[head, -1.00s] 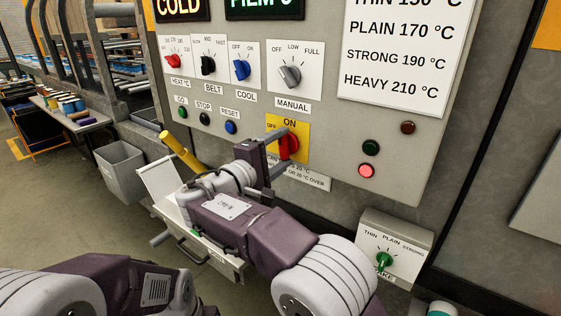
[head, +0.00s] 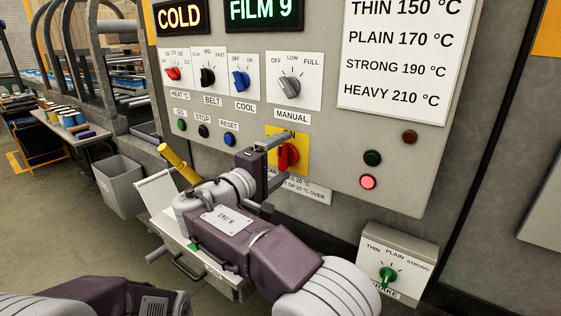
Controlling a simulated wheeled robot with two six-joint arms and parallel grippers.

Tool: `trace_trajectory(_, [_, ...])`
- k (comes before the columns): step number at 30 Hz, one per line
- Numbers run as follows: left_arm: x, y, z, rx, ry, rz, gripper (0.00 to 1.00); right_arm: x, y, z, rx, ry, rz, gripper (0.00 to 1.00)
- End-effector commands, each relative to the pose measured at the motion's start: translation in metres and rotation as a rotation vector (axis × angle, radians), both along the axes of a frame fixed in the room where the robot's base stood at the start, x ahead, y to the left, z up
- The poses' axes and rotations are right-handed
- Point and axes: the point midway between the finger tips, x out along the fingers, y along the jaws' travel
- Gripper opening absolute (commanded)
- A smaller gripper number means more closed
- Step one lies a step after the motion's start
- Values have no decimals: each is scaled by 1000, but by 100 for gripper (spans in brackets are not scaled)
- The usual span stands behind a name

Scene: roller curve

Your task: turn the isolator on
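The isolator is a red rotary knob (head: 287,156) on a yellow plate (head: 302,143), low on the grey control panel. My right gripper (head: 283,159) is at the isolator. Its fingers are spread, one above the knob and one below it to the left. The upper finger crosses the top of the yellow plate and hides the ON and OFF labels. I cannot tell whether either finger touches the knob, and its exact pointing is hard to read. My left arm enters at the bottom left; its gripper is out of frame.
Above are the heat knob (head: 172,73), belt knob (head: 207,76), cool knob (head: 240,79) and manual knob (head: 290,84). The displays read COLD and FILM 9. A red lamp (head: 368,182) is lit. A brake box (head: 394,268) is lower right. A grey bin (head: 121,187) stands left.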

Motion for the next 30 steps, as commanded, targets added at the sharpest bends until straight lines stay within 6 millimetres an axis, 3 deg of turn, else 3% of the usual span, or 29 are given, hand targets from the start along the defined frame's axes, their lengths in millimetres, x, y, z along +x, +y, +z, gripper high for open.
trace_trajectory(10, [0,0,-1,0,0,0,36,-4,4,-3,-3,8,1,87])
trace_trajectory(21, [0,0,1,0,0,0,36,-63,48,-3,-3,7,2,87])
trace_trajectory(30, [0,0,1,0,0,0,36,-73,54,-3,-2,6,-2,87])
